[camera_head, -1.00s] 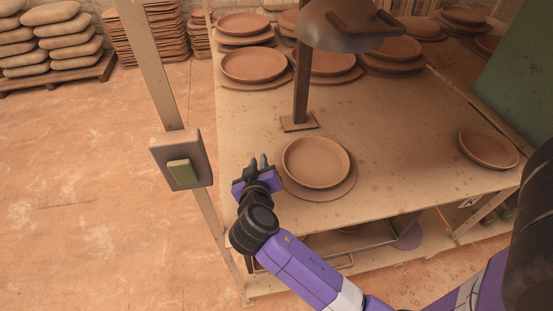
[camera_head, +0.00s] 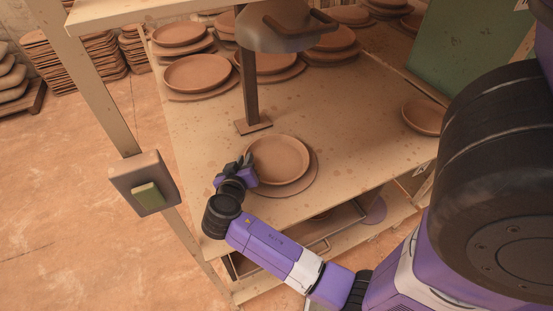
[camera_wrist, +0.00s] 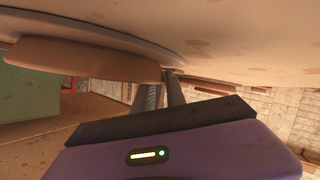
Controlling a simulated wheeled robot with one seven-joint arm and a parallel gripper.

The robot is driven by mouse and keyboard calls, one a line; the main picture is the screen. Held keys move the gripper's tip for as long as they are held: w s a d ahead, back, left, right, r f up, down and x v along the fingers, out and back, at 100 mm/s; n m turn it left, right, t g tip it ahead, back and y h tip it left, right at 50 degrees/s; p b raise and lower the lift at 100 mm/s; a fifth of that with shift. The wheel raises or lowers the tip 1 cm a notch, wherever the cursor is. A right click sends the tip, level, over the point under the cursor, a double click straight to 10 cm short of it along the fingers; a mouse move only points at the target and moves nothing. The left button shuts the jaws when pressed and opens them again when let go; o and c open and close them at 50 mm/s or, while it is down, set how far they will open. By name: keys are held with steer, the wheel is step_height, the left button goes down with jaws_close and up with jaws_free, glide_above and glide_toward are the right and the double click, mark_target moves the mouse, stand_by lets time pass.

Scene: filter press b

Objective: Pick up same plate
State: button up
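A round terracotta plate (camera_head: 277,160) lies on a slightly wider flat disc (camera_head: 302,185) near the table's front left corner. My gripper (camera_head: 243,162) is low over the table at the plate's left rim. In the wrist view its two fingers (camera_wrist: 161,93) stand a little apart, with their tips close to the brown rim of the plate (camera_wrist: 85,59). I cannot tell whether the rim lies between the fingers or whether they touch it.
A post with a dark hooded fixture (camera_head: 283,27) stands behind the plate. More plates on discs (camera_head: 197,73) fill the back of the table (camera_head: 185,135). Another plate (camera_head: 424,117) lies at the right near a green panel (camera_head: 455,45). A switch box (camera_head: 145,185) is on the left frame post.

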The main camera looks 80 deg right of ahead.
steer(key=shift+d+f, duration=0.1)
steer(key=shift+d, duration=0.2)
steer(key=shift+c, duration=0.5)
jaws_close()
stand_by(0.8)
